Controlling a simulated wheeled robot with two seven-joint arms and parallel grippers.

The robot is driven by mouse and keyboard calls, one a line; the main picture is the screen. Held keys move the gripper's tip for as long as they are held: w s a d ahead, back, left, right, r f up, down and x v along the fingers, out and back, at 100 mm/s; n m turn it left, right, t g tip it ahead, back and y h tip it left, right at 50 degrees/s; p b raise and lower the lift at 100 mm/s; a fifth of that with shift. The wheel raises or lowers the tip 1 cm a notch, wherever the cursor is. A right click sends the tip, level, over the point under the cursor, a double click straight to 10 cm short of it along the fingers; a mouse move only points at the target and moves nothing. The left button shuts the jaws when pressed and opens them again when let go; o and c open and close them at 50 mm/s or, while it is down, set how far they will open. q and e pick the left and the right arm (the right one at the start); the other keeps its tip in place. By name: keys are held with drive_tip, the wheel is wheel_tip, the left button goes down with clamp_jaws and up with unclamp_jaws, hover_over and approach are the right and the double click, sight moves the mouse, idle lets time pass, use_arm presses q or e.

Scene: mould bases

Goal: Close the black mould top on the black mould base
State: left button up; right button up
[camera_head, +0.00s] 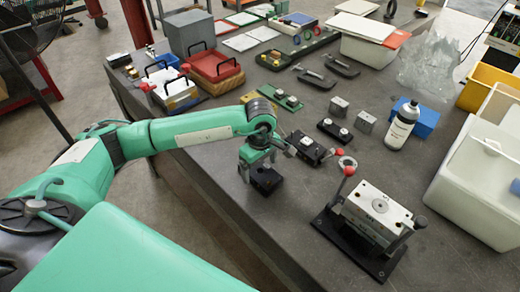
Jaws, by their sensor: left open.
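My left gripper (256,170) comes in from the left and points down at a black block (267,181) near the table's left edge, which looks like the black mould top. Its fingers are open and close to the block's back side, partly hiding it; I cannot tell whether they touch it. A black mould base (308,150) with a pale piece on it lies just behind and to the right of the gripper. Another dark base (335,131) with a pale piece lies further right. I cannot tell for certain which is the task's base. My right gripper is not in view.
A white bottle (402,126), grey metal blocks (365,121), a green base (281,97) and a large white bin (480,185) stand around. The table front left of the press is clear.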

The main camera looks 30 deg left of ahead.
use_arm(q)
wheel_tip(320, 180, down, 2)
drive_tip(key=shift+f, duration=0.4)
drive_tip(key=c, duration=1.7)
drive_tip(key=shift+w+p, duration=0.1)
drive_tip(key=shift+p, duration=0.2)
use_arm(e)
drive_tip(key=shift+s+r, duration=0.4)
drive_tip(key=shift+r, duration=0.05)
use_arm(q)
drive_tip(key=shift+r, duration=0.25)
drive_tip(key=shift+r, duration=1.3)
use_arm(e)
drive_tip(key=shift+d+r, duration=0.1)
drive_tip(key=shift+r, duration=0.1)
